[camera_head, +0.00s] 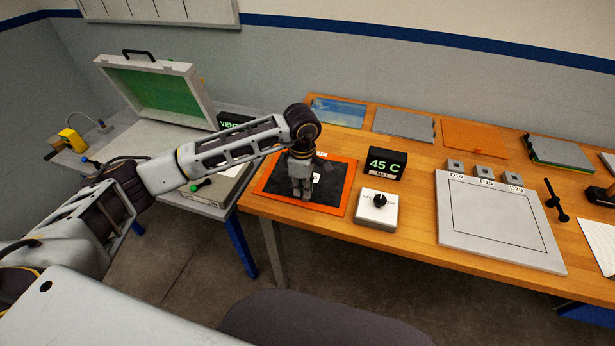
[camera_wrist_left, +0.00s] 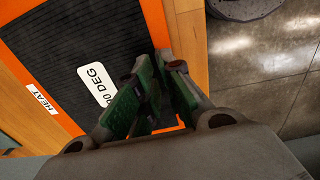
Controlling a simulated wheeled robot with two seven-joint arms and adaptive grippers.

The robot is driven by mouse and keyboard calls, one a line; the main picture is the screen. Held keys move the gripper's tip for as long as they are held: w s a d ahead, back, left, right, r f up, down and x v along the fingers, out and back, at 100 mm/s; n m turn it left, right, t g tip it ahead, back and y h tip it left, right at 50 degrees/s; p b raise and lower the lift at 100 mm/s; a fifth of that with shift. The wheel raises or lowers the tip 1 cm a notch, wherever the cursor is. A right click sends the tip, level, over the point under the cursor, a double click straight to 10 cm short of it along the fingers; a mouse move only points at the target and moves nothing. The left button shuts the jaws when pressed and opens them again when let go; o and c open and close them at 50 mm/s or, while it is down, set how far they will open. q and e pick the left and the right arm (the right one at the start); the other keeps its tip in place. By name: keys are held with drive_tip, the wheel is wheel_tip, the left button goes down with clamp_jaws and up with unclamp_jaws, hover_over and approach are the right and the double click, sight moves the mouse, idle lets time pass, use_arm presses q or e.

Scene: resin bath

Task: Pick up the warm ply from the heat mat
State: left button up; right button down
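The heat mat (camera_head: 346,198) is an orange-rimmed panel near the left end of the wooden bench; its rim also shows in the left wrist view (camera_wrist_left: 156,22). A dark ribbed sheet, which looks like the warm ply (camera_wrist_left: 85,35), lies inside the rim and bears a white "90 DEG" label. In the head view the ply (camera_head: 325,190) is partly hidden by my left gripper (camera_head: 301,194). That gripper points down over the ply. In the left wrist view its green-padded fingers (camera_wrist_left: 160,90) are close together near the ply's edge. Whether they touch or hold it is unclear. My right gripper is not in view.
A "45 C" display (camera_head: 385,162) and a white knob box (camera_head: 377,209) stand right of the mat. A white framed plate (camera_head: 500,250) with several small blocks lies further right. An open case with a green lining (camera_head: 160,90) stands at left.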

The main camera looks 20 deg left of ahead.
use_arm(q)
wheel_tip(320, 180, down, 3)
drive_tip(key=shift+r, duration=0.15)
drive_tip(key=shift+f+p, duration=0.3)
drive_tip(key=shift+f, duration=0.05)
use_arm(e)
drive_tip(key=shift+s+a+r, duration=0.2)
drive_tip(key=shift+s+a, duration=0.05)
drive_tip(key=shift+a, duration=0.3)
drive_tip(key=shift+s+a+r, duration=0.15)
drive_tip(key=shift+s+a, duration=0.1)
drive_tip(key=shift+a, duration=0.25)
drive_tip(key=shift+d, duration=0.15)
use_arm(q)
drive_tip(key=shift+c, duration=1)
clamp_jaws()
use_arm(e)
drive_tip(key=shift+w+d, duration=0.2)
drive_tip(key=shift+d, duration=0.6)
use_arm(q)
drive_tip(key=shift+r, duration=0.2)
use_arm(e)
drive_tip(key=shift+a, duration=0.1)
